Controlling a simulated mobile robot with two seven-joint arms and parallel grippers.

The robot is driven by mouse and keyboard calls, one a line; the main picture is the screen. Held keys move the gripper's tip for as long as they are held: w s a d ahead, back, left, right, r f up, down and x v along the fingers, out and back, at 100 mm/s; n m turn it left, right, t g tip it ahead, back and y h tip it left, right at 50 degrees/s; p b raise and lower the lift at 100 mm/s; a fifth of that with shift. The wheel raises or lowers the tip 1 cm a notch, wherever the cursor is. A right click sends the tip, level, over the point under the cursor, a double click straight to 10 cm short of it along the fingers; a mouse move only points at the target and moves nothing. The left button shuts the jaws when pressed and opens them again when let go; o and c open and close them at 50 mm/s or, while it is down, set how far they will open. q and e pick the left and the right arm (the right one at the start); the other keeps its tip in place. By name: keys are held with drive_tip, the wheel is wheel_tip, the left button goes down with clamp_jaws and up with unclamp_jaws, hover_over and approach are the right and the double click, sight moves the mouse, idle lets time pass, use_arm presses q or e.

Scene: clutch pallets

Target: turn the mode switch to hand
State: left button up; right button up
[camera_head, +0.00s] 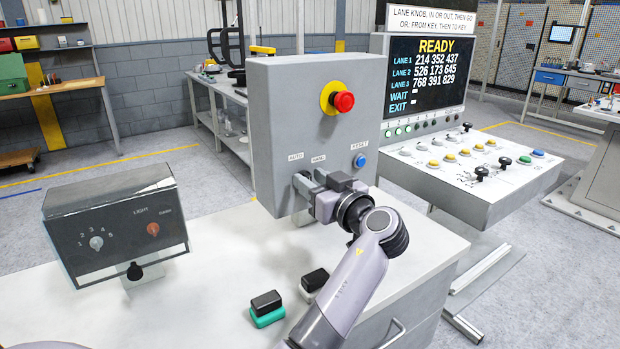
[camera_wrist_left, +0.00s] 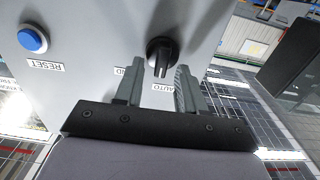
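The mode switch is a black knob (camera_wrist_left: 160,54) on the face of the grey control box (camera_head: 288,120). In the left wrist view its ridge points roughly toward the AUTO label (camera_wrist_left: 163,87); the HAND label (camera_head: 318,159) is partly hidden there by a finger. My left gripper (camera_head: 308,181) is at the box front, below the AUTO and HAND labels, and hides most of the knob in the head view. In the left wrist view its fingers (camera_wrist_left: 160,68) are apart, one on each side of the knob, with gaps visible. My right gripper is not in view.
The box also bears a red emergency button (camera_head: 343,101) and a blue RESET button (camera_head: 360,161). A light panel (camera_head: 115,225) stands at left. Two small blocks, one green-based (camera_head: 267,310), lie on the white bench. A READY display (camera_head: 430,72) and switch console (camera_head: 470,170) stand at right.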

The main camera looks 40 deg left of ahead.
use_arm(q)
clamp_jaws()
drive_tip(key=shift+m, duration=0.4)
drive_tip(key=shift+w+d+m, duration=0.1)
drive_tip(key=shift+w+m, duration=0.05)
drive_tip(key=shift+m, duration=0.75)
drive_tip(key=m, duration=0.4)
drive_tip(key=m+p, duration=0.1)
drive_tip(key=m, duration=0.1)
drive_tip(key=shift+w+d, duration=0.1)
drive_tip(key=shift+w, duration=0.2)
drive_tip(key=shift+w+f+m+p, duration=0.15)
drive_tip(key=shift+m+p, duration=0.5)
drive_tip(key=shift+m, duration=1.05)
